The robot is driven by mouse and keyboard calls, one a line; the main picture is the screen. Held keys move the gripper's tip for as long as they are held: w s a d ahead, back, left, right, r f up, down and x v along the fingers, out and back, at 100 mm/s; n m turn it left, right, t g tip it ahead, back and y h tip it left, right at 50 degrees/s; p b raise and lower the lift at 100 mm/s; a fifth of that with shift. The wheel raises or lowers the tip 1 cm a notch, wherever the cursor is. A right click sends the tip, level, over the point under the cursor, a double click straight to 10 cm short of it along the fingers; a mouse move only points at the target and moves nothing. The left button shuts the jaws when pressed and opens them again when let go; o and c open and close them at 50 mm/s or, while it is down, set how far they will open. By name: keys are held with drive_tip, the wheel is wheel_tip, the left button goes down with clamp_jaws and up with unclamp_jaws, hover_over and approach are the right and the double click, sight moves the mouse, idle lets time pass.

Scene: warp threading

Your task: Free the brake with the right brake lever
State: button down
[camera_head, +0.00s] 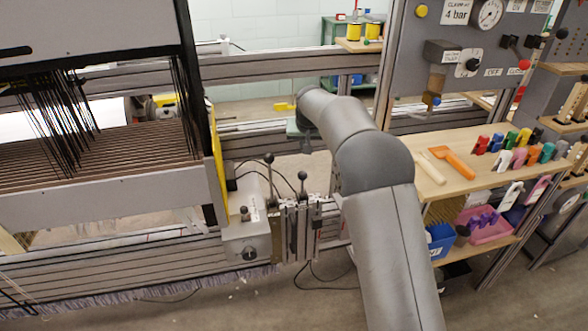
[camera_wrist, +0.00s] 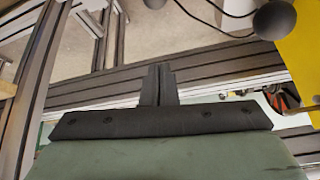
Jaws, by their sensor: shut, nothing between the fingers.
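Two upright levers with dark ball knobs stand by the grey box at the loom's right side in the head view: a left one (camera_head: 269,160) and a right one (camera_head: 302,177). I cannot read a label that names the right brake lever. My gripper (camera_wrist: 157,70) is shut and empty, apart from both knobs. In the head view my arm mostly hides it, above and behind the levers.
The loom frame (camera_head: 100,210) with its dark hanging wires fills the left. Metal rails (camera_head: 270,65) run behind my arm. A wooden shelf (camera_head: 470,170) with coloured clips and an orange tool stands at right, below a grey gauge panel (camera_head: 460,45). A yellow plate (camera_wrist: 300,45) is near the knob.

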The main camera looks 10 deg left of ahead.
drive_tip(key=shift+d, duration=0.1)
drive_tip(key=b, duration=0.3)
hover_over(302, 186)
drive_tip(key=w, duration=0.2)
wheel_tip(302, 186, down, 9)
drive_tip(key=shift+w+f, duration=0.2)
idle(0.5)
